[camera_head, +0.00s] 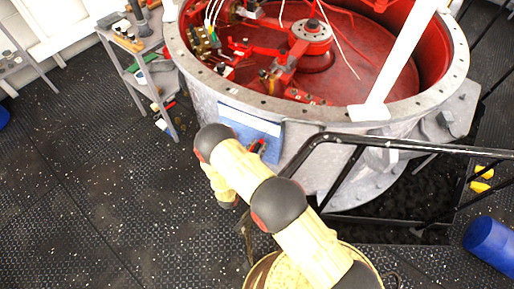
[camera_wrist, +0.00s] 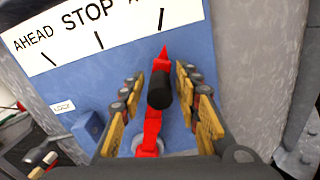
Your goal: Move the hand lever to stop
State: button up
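The hand lever (camera_wrist: 152,125) is red with a black knob (camera_wrist: 160,90) and a pointed red tip. It stands on a blue panel (camera_wrist: 75,85) with a white label strip (camera_wrist: 70,35) reading AHEAD, STOP and a third word cut off at the edge. The tip points up towards the third mark, right of the STOP mark. My gripper (camera_wrist: 160,97) is open, with one finger on each side of the knob and gaps visible on both sides. In the head view the blue panel (camera_head: 252,128) shows on the drum's side, with my arm covering part of it.
The large grey drum (camera_head: 205,92) has a red interior. A black handrail (camera_head: 420,147) runs right of my arm. A shelf (camera_head: 160,105) stands left of the drum. A blue cylinder (camera_head: 490,242) lies at the lower right. The deck at left is mostly clear.

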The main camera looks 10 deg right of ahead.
grip_shut()
jog(key=shift+a, duration=0.1)
dwell(0.5)
